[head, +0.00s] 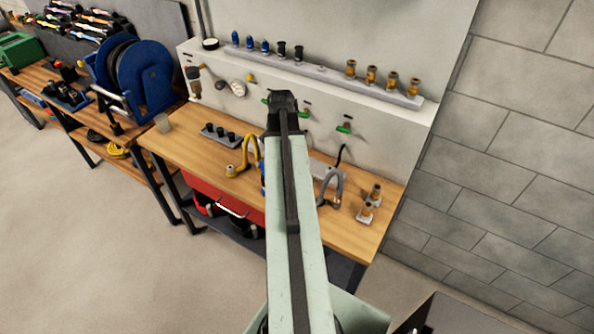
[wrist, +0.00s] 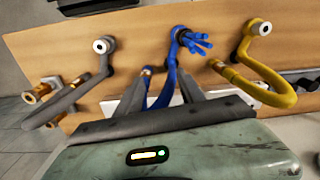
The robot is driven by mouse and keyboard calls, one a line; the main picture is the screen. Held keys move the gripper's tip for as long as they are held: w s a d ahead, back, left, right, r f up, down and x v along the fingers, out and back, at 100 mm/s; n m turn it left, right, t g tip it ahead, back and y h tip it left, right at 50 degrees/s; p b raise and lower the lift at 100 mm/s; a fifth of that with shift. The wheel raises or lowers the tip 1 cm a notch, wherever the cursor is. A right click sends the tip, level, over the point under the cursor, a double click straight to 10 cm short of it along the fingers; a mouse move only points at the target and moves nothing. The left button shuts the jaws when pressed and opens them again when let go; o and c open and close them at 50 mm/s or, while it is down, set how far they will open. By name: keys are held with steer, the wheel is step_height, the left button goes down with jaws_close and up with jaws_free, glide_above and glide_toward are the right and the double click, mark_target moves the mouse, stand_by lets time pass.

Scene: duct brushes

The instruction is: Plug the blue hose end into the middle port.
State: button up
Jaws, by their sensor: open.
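The blue hose (wrist: 170,75) rises between the two fingers of my gripper (wrist: 162,80) in the wrist view, with a blue pronged piece beside its upper bend. The fingers are apart, and I cannot tell whether they touch the hose. In the head view my arm hides nearly all of the blue hose. My gripper (head: 283,103) shows there in front of the back panel. Green-handled ports sit on this panel; one, seemingly the middle port (head: 306,115), is partly hidden just right of the gripper. Another green-handled port (head: 344,129) is clear farther right.
A yellow hose (head: 245,158) and a grey hose (head: 331,182) stand on the wooden bench (head: 180,150) either side of my arm. Brass fittings (head: 370,202) are at its right end. A shelf (head: 335,77) with several fittings runs above the ports. A blue reel (head: 145,75) stands left.

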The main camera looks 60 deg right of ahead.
steer(key=shift+m, duration=0.6)
steer(key=s+d, duration=0.2)
steer(key=s, duration=0.1)
steer(key=shift+s+d+f, duration=0.1)
steer(key=shift+s+d, duration=0.15)
steer(key=shift+d, duration=0.1)
steer(key=shift+f, duration=0.1)
step_height(320, 180, down, 9)
steer(key=b, duration=0.9)
jaws_close()
stand_by(0.9)
